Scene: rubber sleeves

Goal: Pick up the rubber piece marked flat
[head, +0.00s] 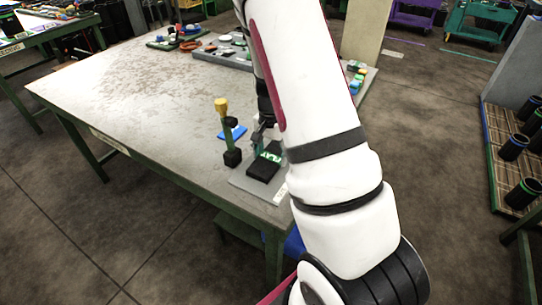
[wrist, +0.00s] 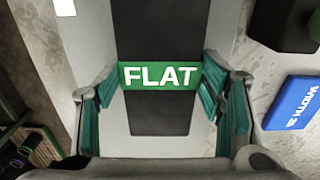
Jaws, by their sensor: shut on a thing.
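The rubber piece marked flat (head: 262,168) is a black strip with a green band reading FLAT. It is at the near right corner of the table, over a grey plate (head: 245,183). In the wrist view the strip (wrist: 160,30) runs upright through the middle, between my fingers. My gripper (wrist: 161,88) has a teal-padded finger on each side of the strip at the green band and is shut on it. In the head view my gripper (head: 264,138) is partly hidden by my arm. I cannot tell whether the strip is clear of the plate.
A post with a yellow top (head: 221,106) and black blocks stands just left of the piece. A blue labelled block (head: 233,133) lies behind; it also shows in the wrist view (wrist: 292,105). Trays of parts (head: 222,50) line the far edge. The table's left half is clear.

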